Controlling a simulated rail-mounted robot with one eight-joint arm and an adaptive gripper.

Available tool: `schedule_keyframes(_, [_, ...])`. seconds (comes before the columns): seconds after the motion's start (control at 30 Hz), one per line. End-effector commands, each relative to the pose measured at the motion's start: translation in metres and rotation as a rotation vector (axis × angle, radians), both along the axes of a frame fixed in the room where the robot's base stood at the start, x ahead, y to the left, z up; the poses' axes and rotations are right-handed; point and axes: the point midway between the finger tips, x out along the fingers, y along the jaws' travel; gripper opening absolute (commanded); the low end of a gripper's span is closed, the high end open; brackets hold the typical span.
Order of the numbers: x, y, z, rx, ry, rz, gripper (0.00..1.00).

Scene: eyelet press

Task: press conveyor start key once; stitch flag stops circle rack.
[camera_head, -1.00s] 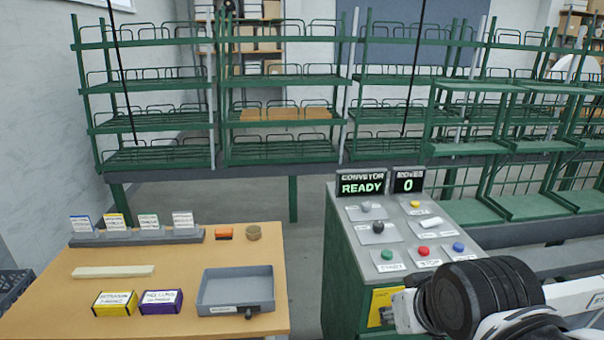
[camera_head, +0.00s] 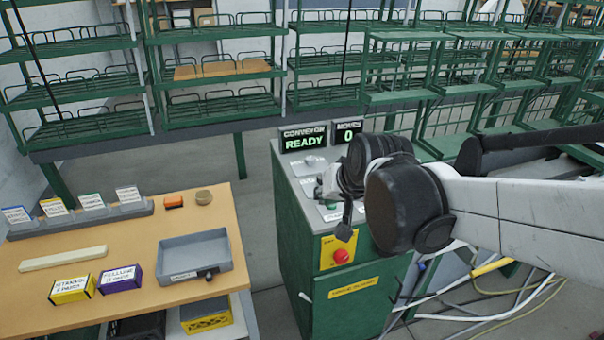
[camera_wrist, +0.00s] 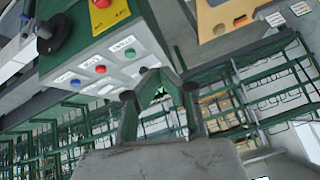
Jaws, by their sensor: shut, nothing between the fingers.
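The conveyor console (camera_head: 305,220) stands in the middle of the head view, with a display (camera_head: 303,138) reading READY and a counter (camera_head: 347,131) reading 0. My gripper (camera_wrist: 158,77) is shut and empty, close to the console's key panel. My wrist covers most of the keys in the head view. The wrist view shows the green key (camera_wrist: 129,53), red key (camera_wrist: 100,69) and blue key (camera_wrist: 75,84); the green key is nearest my fingertips. I cannot tell whether they touch. Several small cards (camera_head: 92,203) stand in a grey holder on the table; their text is too small to read.
A wooden table (camera_head: 135,240) at left holds a grey tray (camera_head: 222,262), yellow box (camera_head: 73,288), purple box (camera_head: 120,279) and pale bar (camera_head: 62,258). A red mushroom button (camera_head: 341,256) is on the console front. Green racks (camera_head: 215,105) line the back; cables (camera_head: 520,300) lie right.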

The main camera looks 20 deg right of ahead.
Motion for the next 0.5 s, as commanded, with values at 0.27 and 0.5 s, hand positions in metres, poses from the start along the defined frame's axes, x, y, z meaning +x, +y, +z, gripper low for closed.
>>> schedule_keyframes(0.27, [0.051,-0.019,0.003,0.075,-0.02,-0.075,0.0])
schedule_keyframes(0.5, [0.09,-0.038,-0.005,0.141,-0.04,-0.14,0.0])
